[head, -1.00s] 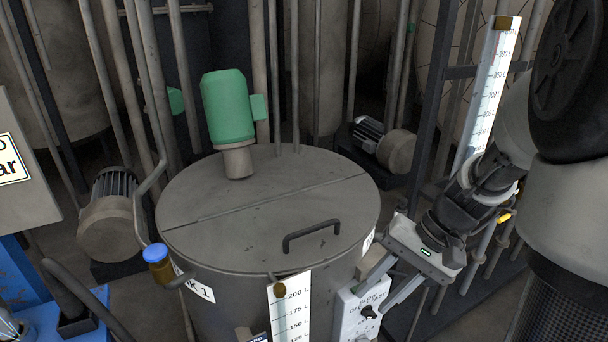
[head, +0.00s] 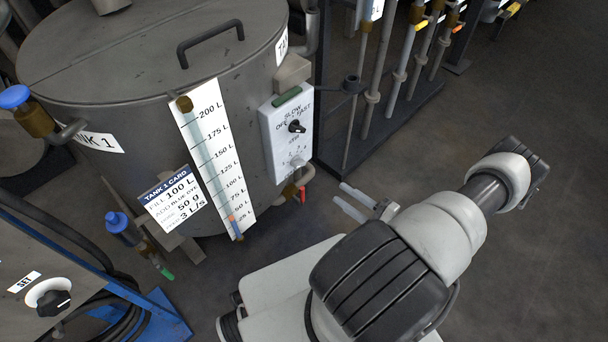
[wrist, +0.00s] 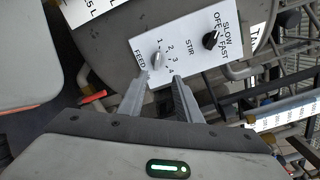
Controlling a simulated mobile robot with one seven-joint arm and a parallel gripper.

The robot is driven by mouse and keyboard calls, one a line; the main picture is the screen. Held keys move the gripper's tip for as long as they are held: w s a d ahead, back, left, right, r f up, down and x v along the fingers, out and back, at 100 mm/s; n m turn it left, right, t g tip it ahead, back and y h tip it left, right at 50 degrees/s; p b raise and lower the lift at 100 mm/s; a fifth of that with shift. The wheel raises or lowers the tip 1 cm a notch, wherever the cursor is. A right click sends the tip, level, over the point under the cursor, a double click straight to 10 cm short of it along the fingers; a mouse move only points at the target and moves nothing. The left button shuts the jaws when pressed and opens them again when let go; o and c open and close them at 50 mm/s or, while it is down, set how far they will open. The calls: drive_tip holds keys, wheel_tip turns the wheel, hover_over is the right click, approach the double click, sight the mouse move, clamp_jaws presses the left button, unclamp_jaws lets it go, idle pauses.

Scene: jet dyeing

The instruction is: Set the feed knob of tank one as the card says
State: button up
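The card of tank one (head: 172,198) hangs on the front of the tank (head: 150,75); it reads fill 100 L, blue dye, 50 g and 3 L/s. The white control box (head: 288,130) is on the tank's right side. Its feed knob (wrist: 157,60) is small and pale, with marks 1 to 4 around it; I cannot tell its setting for sure. The black stir knob (wrist: 211,40) has Off, Slow and Fast marks. My gripper (wrist: 160,80) is open and empty, its fingertips just short of the feed knob in the wrist view. In the head view my gripper (head: 357,203) is right of and below the box.
A level gauge (head: 213,160) stands left of the box. A red-handled valve (head: 301,193) is below the box. Pipes with coloured valves (head: 400,75) stand behind on the right. A blue-framed unit with a Set knob (head: 48,298) is at lower left. Floor at right is clear.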

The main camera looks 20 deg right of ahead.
drive_tip(key=f, duration=0.1)
drive_tip(key=b, duration=0.2)
approach(302, 165)
drive_tip(key=shift+m+t+h, duration=0.3)
drive_tip(key=shift+h, duration=0.1)
drive_tip(key=x, duration=0.8)
drive_tip(key=shift+w+a+f, duration=0.15)
drive_tip(key=shift+w+a, duration=0.05)
drive_tip(key=shift+a, duration=0.25)
clamp_jaws()
